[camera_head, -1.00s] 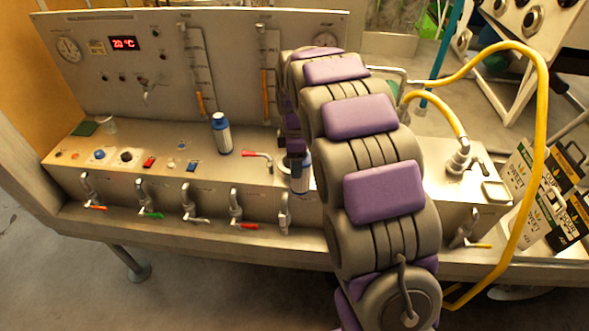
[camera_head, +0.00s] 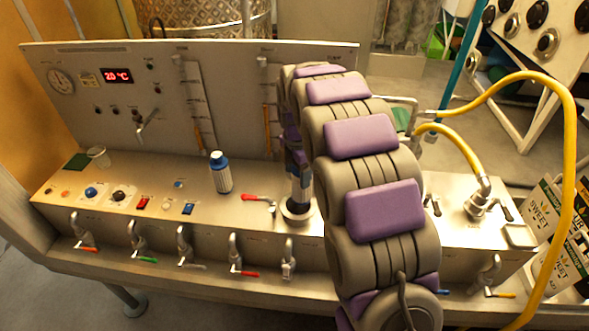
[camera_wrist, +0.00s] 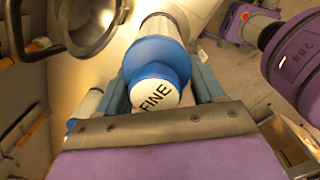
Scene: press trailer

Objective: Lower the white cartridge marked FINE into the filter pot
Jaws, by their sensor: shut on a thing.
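The white cartridge marked FINE (camera_wrist: 158,92) has a blue collar and is in my gripper (camera_wrist: 160,82), its label facing the wrist camera. Its white body runs away toward the top of the wrist view. In the head view, my gripper (camera_head: 297,168) is partly hidden behind my arm, above the steel filter pot (camera_head: 296,212) on the bench. The cartridge's lower part (camera_head: 299,189) shows just over or inside the pot's rim; I cannot tell how deep it is. In the wrist view, a round steel ring, perhaps a lid (camera_wrist: 88,25), is at the upper left.
A second white cartridge with a blue cap (camera_head: 220,172) stands on the bench to the left. A red-handled valve (camera_head: 258,199) lies beside the pot. A yellow hose (camera_head: 565,130) arches on the right.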

